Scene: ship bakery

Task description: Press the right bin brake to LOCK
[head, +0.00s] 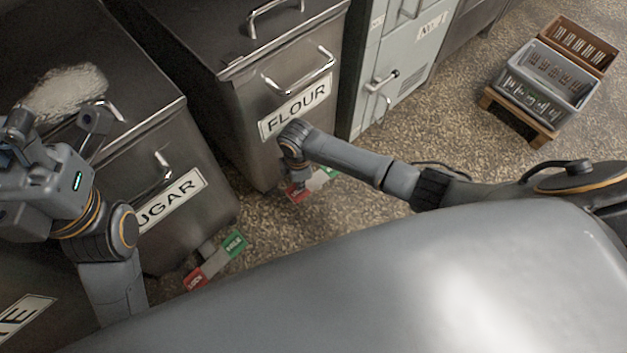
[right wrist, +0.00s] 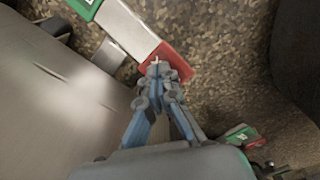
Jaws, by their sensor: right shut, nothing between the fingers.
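The right bin, a steel bin labelled FLOUR (head: 262,105), stands in the middle of the head view. Its brake pedal, at the foot of the bin, has a red end (head: 300,193) and a green end (head: 327,176), partly hidden by my right arm. In the right wrist view the red end (right wrist: 178,60) lies at my right gripper's fingertips (right wrist: 158,70), with a metal bar (right wrist: 128,30) leading to the green end (right wrist: 86,6). The right gripper is shut and empty, its tips at or just above the red end; contact is unclear. My left gripper (head: 58,122) is open above the SUGAR bin.
The SUGAR bin (head: 185,150) stands at the left, with its own red and green pedal (head: 215,262) at its foot. Grey lockers (head: 400,70) stand beyond the FLOUR bin. Crates (head: 545,80) sit on a pallet at the top right. The speckled floor between is clear.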

